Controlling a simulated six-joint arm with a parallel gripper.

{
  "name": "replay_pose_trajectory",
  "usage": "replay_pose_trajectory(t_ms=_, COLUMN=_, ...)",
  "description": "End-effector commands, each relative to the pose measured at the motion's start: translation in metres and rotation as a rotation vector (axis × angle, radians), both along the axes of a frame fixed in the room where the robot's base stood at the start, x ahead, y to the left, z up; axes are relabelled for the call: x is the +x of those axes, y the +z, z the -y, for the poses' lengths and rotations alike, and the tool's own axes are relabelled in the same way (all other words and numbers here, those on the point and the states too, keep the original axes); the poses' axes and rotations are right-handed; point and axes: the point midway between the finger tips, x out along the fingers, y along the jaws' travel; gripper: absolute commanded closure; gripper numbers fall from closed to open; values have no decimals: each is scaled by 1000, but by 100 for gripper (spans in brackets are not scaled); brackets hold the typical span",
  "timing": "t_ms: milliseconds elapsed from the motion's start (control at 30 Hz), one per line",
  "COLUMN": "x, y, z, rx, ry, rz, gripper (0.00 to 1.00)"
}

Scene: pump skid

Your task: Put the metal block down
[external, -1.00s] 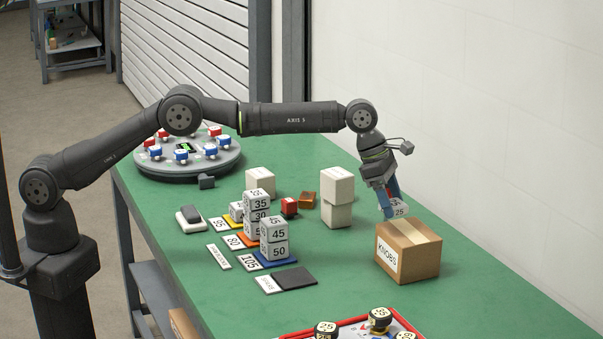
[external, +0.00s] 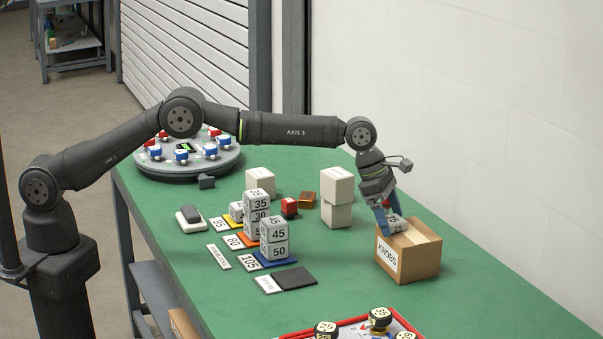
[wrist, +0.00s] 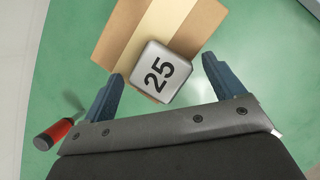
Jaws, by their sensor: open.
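The metal block (external: 396,224), a silver cube marked 25, rests on top of the cardboard box labelled KNOBS (external: 412,262), near its left edge. In the wrist view the block (wrist: 160,72) sits on the box (wrist: 125,35), partly over the tape strip. My gripper (external: 388,215) is just above and around the block. In the wrist view its blue fingers (wrist: 163,84) are spread wide, with gaps between them and the block.
Numbered blocks stand stacked on coloured pads (external: 273,240) left of the box. Pale blocks (external: 337,200) stand behind. A red tray with black knobs (external: 380,318) is at the front. A red-handled tool (wrist: 54,134) shows in the wrist view.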

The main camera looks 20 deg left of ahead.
Motion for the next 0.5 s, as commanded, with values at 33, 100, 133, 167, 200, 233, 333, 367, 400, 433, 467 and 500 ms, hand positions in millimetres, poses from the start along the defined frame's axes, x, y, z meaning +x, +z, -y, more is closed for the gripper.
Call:
replay_pose_trajectory(t_ms=33, x=0, y=0, z=0, rx=0, ry=0, rz=0, gripper=13)
replay_pose_trajectory(t_ms=100, x=0, y=2, z=0, rx=-1, ry=0, rz=0, gripper=13)
replay_pose_trajectory(t_ms=133, x=0, y=4, z=0, rx=-1, ry=0, rz=1, gripper=13)
replay_pose_trajectory(t_ms=167, x=0, y=6, z=-1, rx=-1, ry=0, rz=1, gripper=13)
replay_pose_trajectory(t_ms=200, x=0, y=10, z=-2, rx=-2, ry=0, rz=1, gripper=13)
replay_pose_trajectory(t_ms=233, x=0, y=13, z=-3, rx=-2, ry=0, rz=1, gripper=13)
replay_pose_trajectory(t_ms=333, x=0, y=28, z=-9, rx=-2, ry=0, rz=1, gripper=13)
replay_pose_trajectory(t_ms=367, x=0, y=33, z=-12, rx=-2, ry=0, rz=1, gripper=13)
replay_pose_trajectory(t_ms=400, x=0, y=42, z=-15, rx=-2, ry=0, rz=1, gripper=13)
replay_pose_trajectory(t_ms=433, x=0, y=48, z=-17, rx=-2, ry=0, rz=1, gripper=13)
replay_pose_trajectory(t_ms=467, x=0, y=54, z=-20, rx=-3, ry=0, rz=1, gripper=13)
replay_pose_trajectory(t_ms=500, x=0, y=62, z=-23, rx=-3, ry=0, rz=1, gripper=13)
